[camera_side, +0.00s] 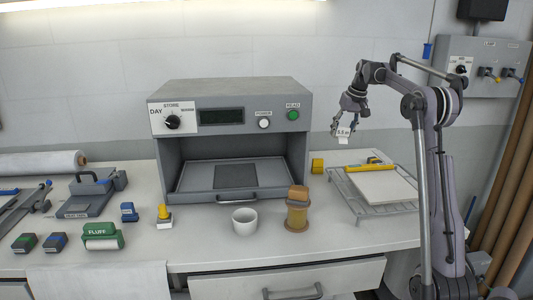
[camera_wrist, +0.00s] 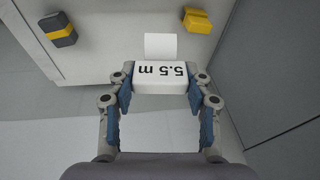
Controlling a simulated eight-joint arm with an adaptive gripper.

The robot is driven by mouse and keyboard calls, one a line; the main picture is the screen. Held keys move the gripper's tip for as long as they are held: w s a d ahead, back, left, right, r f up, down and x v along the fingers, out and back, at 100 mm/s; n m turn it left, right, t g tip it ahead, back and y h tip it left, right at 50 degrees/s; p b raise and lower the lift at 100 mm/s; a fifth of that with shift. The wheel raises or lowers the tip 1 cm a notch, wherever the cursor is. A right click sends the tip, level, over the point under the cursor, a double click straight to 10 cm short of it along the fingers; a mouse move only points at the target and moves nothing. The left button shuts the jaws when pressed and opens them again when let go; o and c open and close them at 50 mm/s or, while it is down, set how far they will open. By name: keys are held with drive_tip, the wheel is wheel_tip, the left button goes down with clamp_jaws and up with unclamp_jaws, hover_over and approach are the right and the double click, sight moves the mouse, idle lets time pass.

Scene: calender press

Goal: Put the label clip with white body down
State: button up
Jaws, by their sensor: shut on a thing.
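The label clip with white body (camera_side: 343,133) is marked "5.5 m" and hangs in the air in my gripper (camera_side: 344,127), above the back right of the bench. In the wrist view the clip (camera_wrist: 160,78) sits between the two blue-padded fingers of my gripper (camera_wrist: 160,92), which are shut on its sides. A plain white tab stands out from the clip's far edge. The clip is apart from the bench surface.
A wire rack (camera_side: 410,209) with a pale slab lies below right of the clip. A yellow block (camera_side: 317,165) stands beside the grey press (camera_side: 230,88). A white cup (camera_side: 244,221) and a tan-topped stamp (camera_side: 297,213) stand in front.

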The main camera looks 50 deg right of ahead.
drive_tip(key=s+a+r+n+y, duration=0.1)
drive_tip(key=s+a+r+n, duration=0.25)
drive_tip(key=a, duration=0.35)
drive_tip(key=s+a+r+n, duration=0.2)
drive_tip(key=a+r, duration=0.2)
drive_tip(key=a, duration=0.4)
drive_tip(key=s+a+r+n+y, duration=0.1)
drive_tip(key=s+a+r+n, duration=0.25)
drive_tip(key=a, duration=0.35)
drive_tip(key=w+a+f+n, duration=0.3)
drive_tip(key=w+a+f, duration=0.3)
drive_tip(key=a, duration=0.4)
drive_tip(key=w+a+f+n, duration=0.3)
drive_tip(key=w+a+f, duration=0.3)
drive_tip(key=a, duration=0.5)
drive_tip(key=w+a+f+n+g, duration=0.1)
drive_tip(key=w+a+f+n, duration=0.1)
drive_tip(key=w+a+f, duration=0.4)
drive_tip(key=shift+w+a+f+n+y, duration=0.15)
drive_tip(key=shift+w+a, duration=0.45)
drive_tip(key=shift+a, duration=0.3)
drive_tip(key=shift+w+a+n+y, duration=0.1)
drive_tip(key=shift+w+a, duration=0.5)
drive_tip(key=shift+a, duration=0.35)
drive_tip(key=shift+w+a+f+n+y, duration=0.15)
drive_tip(key=shift+w+a, duration=0.45)
drive_tip(key=shift+a, duration=0.3)
drive_tip(key=shift+w+a+f, duration=0.2)
drive_tip(key=shift+a, duration=0.2)
drive_tip(key=shift+f, duration=2)
